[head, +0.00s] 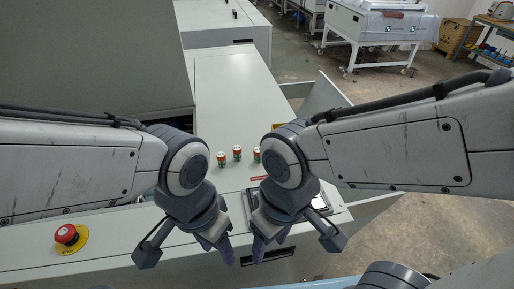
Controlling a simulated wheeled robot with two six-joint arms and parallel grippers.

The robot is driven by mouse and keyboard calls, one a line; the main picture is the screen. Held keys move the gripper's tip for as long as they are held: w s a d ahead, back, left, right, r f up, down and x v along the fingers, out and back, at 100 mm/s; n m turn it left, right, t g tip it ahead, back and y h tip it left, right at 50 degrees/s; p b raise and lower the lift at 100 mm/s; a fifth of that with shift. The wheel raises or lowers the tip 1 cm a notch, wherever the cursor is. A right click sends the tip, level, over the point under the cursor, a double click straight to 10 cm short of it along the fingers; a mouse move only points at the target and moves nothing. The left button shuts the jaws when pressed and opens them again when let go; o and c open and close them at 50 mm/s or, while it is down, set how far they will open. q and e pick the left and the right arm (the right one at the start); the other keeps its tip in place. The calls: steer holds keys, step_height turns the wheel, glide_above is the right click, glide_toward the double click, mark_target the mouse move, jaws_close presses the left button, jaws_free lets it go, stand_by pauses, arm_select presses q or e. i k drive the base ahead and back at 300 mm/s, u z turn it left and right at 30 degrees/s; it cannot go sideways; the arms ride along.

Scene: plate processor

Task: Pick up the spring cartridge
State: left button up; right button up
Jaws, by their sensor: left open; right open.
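The right one is partly hidden by my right arm. I cannot tell whether any of them is the spring cartridge. My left gripper (224,246) is open and empty, pointing down near the front edge of the worktop. My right gripper (269,244) is open and empty just to its right. Both are nearer to me than the cylinders and apart from them.
A red emergency button (66,234) on a yellow base sits at the left front. A dark-framed device (320,202) lies partly hidden behind my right gripper. The worktop (228,90) is clear behind the cylinders. A big grey cabinet (85,55) stands at the left.

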mark_target(237, 149)
steer(key=u, duration=0.85)
steer(key=k, duration=0.85)
steer(key=z, duration=0.6)
steer(key=i, duration=1.05)
